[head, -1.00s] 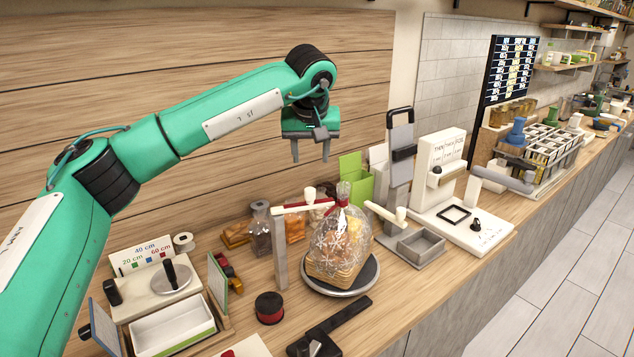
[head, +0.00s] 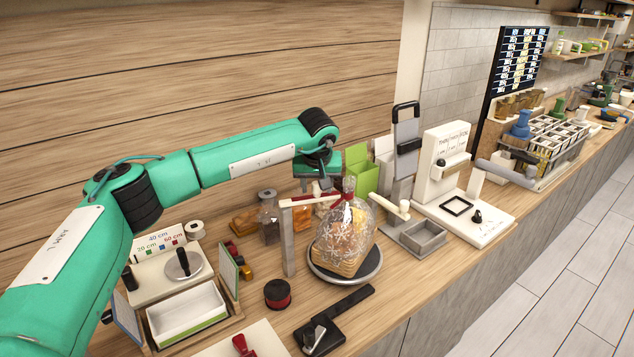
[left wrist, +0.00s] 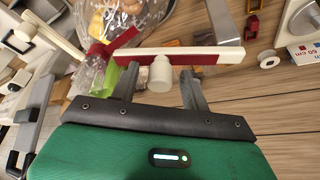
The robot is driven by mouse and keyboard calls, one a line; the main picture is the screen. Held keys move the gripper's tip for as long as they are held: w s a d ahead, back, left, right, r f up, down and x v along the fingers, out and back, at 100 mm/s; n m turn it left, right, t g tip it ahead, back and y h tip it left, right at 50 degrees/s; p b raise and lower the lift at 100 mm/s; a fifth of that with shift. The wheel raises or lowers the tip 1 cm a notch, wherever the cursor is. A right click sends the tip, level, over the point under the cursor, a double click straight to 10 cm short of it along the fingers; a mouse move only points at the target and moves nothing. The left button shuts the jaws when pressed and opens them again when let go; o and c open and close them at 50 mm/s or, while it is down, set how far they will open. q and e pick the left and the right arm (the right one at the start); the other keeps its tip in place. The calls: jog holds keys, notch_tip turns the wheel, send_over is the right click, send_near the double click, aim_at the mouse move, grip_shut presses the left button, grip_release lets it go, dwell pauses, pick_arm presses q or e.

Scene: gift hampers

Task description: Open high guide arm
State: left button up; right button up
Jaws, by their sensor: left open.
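The high guide arm (head: 302,201) is a white and red bar on top of a grey post (head: 288,243), reaching toward the neck of a clear gift bag (head: 345,237). In the left wrist view the guide arm (left wrist: 205,56) crosses in front of my gripper, with its white knob (left wrist: 160,74) pointing toward me. My left gripper (left wrist: 159,88) is open, with one finger on each side of the knob; I cannot tell if they touch it. In the head view my left gripper (head: 322,186) is over the bar beside the bag's neck and partly hides the knob.
The bag stands on a round turntable (head: 318,272). A second white-knobbed arm (head: 386,203) is to its right, near a grey tray (head: 423,238).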

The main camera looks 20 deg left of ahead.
pick_arm(q)
jog(key=shift+s, duration=0.1)
jog(key=c, duration=1)
grip_shut()
pick_arm(e)
jog(key=shift+s+a, duration=0.2)
jog(key=shift+s, duration=0.2)
jog(key=shift+f, duration=0.1)
